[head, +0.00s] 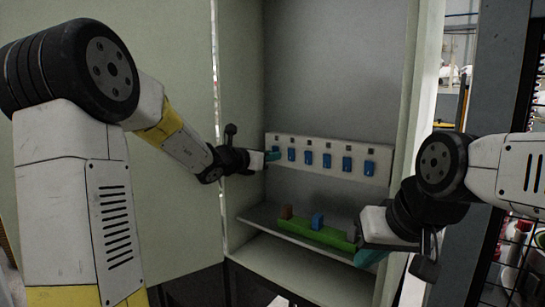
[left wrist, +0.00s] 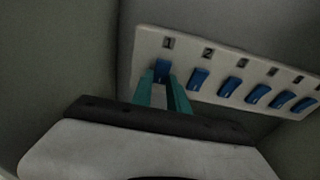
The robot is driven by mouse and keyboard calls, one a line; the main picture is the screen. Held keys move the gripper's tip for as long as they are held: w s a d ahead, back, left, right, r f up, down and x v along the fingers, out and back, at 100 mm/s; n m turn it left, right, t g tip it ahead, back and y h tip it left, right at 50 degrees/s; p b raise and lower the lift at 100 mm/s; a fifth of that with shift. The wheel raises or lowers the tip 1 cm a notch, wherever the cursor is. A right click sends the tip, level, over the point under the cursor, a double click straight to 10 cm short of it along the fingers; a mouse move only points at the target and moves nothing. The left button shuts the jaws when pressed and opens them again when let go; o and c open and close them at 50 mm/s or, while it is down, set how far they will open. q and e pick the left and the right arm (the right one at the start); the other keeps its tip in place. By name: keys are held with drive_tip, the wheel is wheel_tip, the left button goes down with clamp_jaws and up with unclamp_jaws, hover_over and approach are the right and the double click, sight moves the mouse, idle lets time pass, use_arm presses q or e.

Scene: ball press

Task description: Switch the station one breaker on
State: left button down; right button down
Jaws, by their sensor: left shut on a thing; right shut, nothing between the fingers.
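A white breaker panel (head: 350,151) is on the back wall of the open cabinet, with a row of blue switches. In the left wrist view the leftmost switch, the station one breaker (left wrist: 162,69), sits under the label 1. My left gripper (head: 272,156) is at this switch; its teal fingers (left wrist: 162,88) are closed around it, hiding its lower part. I cannot tell whether the switch is on or off. My right gripper (head: 367,257) is shut and empty, low at the right, in front of the shelf and well below the panel.
A green block rack (head: 310,233) with a blue block (head: 317,221) and a brown block (head: 286,212) stands on the shelf below the panel. The cabinet's side walls (head: 408,90) flank the space. The neighbouring switch (left wrist: 198,77) is close beside my left fingers.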

use_arm(q)
drive_tip(key=c, duration=1.3)
unclamp_jaws()
drive_tip(key=shift+d+f, duration=0.1)
drive_tip(key=shift+s, duration=0.1)
drive_tip(key=v, duration=0.7)
drive_tip(key=shift+s+a, duration=0.25)
drive_tip(key=shift+s, duration=0.05)
